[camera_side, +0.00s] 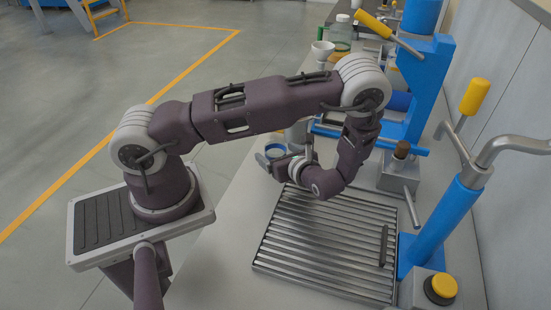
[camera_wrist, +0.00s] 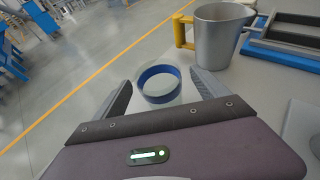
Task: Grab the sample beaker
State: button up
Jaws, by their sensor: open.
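The sample beaker, a clear cup with a blue band (camera_wrist: 158,88), stands on the bench in the wrist view, between the two fingers of my gripper (camera_wrist: 160,79). The fingers are apart, with a gap on each side of the beaker, and do not visibly grip it. In the side view the beaker (camera_side: 275,150) shows as a blue ring just beyond my gripper (camera_side: 268,160), near the bench's left edge. Its lower part is largely hidden there by my gripper.
A grey metal jug (camera_wrist: 220,38) with a yellow handle stands close beyond the right finger. A ribbed metal tray (camera_side: 325,245) lies nearer the side camera. Blue posts with yellow-gripped levers (camera_side: 474,97) line the right. Bench left of the beaker ends at open floor.

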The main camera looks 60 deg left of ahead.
jog(key=shift+a+f, duration=0.25)
jog(key=shift+a, duration=0.35)
jog(key=c, duration=1.4)
